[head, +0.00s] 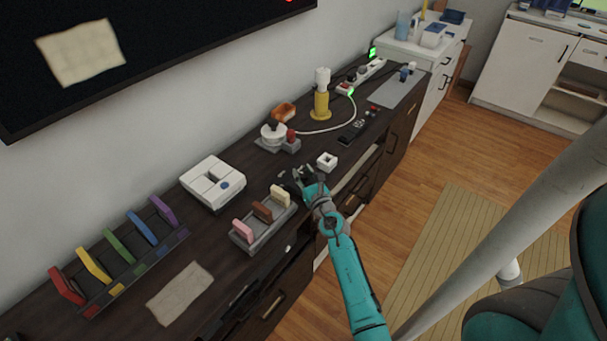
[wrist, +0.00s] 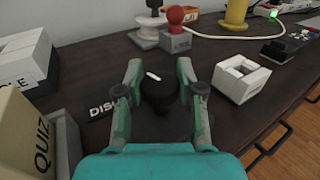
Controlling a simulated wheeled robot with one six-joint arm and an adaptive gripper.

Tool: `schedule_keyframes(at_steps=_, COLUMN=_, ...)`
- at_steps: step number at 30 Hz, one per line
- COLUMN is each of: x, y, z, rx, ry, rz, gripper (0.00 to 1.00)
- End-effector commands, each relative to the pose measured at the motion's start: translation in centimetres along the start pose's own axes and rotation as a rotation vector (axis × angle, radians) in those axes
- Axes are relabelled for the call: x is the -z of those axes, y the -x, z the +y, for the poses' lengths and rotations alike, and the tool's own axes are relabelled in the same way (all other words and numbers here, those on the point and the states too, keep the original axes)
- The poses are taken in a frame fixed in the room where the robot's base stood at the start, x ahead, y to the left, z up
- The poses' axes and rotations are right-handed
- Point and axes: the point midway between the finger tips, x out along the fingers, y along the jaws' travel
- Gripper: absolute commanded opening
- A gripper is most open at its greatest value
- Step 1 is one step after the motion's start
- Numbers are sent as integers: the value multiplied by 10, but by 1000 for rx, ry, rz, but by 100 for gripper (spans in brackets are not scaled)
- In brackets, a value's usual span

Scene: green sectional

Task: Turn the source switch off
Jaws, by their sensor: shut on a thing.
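A round black knob (wrist: 158,95) with a short white mark on its top stands on the dark cabinet top in the wrist view. It appears to be the source switch. The white mark tilts slightly to the upper left. A dark label (wrist: 102,107) with white letters, partly hidden and starting "DIS", lies to its left. My gripper (wrist: 160,72) has one finger on each side of the knob and is shut on it. In the head view my gripper (head: 299,180) is low over the cabinet, and the knob cannot be made out clearly there.
A block marked QUIZ (wrist: 25,130) stands close on the left, in a grey rack (head: 262,232). A white square holder (wrist: 240,78) is close on the right. A red-knobbed grey block (wrist: 175,40) stands behind. The cabinet's front edge (wrist: 285,125) is at the right.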

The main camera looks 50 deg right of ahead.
Motion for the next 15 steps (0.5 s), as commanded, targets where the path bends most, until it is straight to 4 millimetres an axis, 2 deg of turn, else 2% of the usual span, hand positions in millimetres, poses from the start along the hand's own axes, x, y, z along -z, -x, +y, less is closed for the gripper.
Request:
schedule_keyframes(at_steps=11, x=0, y=0, z=0, rx=2, ry=0, rz=0, gripper=2)
schedule_keyframes(at_steps=12, x=0, y=0, z=0, rx=2, ry=0, rz=0, gripper=42)
schedule_keyframes(at_steps=15, x=0, y=0, z=0, rx=2, ry=0, rz=0, gripper=63)
